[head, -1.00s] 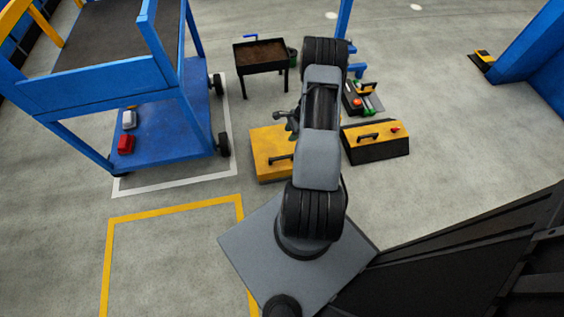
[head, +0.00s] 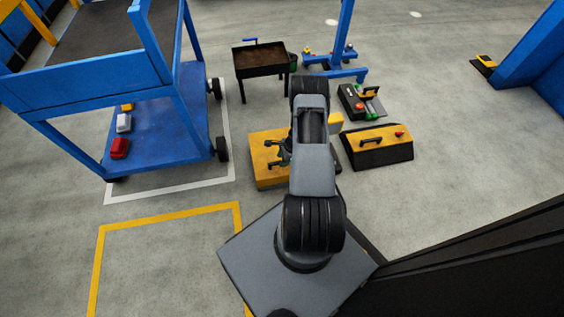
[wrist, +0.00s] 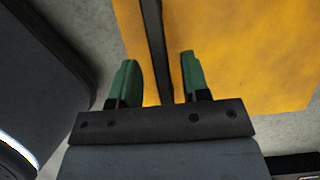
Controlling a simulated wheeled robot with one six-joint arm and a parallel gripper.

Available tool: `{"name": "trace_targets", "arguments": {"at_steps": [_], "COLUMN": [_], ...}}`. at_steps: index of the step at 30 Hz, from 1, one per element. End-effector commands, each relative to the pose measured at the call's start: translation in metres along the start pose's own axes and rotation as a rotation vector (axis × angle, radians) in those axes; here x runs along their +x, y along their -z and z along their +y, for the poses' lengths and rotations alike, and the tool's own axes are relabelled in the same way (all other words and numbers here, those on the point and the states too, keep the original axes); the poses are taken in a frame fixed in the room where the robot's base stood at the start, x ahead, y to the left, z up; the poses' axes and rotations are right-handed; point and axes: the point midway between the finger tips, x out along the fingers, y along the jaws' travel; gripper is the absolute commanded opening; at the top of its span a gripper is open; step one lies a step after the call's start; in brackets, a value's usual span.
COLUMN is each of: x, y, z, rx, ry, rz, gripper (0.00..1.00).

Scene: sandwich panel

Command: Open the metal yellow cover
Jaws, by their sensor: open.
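The yellow metal cover (head: 262,180) is a flat, box-like yellow piece on the floor, left of my arm in the head view. Part of it is hidden behind my arm. It also fills the upper right of the wrist view (wrist: 240,50). A dark bar, seemingly its handle (wrist: 154,35), runs over the yellow surface. My gripper (head: 272,155) is over the cover in the head view. In the wrist view my gripper (wrist: 158,77) has its two green-tipped fingers apart, with the dark bar lying between them in the picture. I cannot tell whether either finger touches it.
A black box with a yellow top, handle and red knob (head: 378,146) stands right of the cover. Behind it is a small tool box (head: 362,102). A blue cart (head: 150,145) stands left and a dark metal stand (head: 259,59) behind. Floor at front left is clear.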

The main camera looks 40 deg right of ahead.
Motion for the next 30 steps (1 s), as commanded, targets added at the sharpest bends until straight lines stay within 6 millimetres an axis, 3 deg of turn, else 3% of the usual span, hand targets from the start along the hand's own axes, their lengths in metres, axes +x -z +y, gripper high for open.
{"name": "trace_targets", "arguments": {"at_steps": [14, 27, 30], "x": [0.0091, 0.0090, 0.0089], "y": [-0.0002, -0.0002, -0.0002], "z": [0.0000, 0.0001, 0.0001], "rx": [-0.001, -0.001, -0.001], "ry": [0.000, 0.000, 0.000], "rz": [0.001, 0.000, 0.000], "gripper": [0.43, 0.00, 0.00]}}
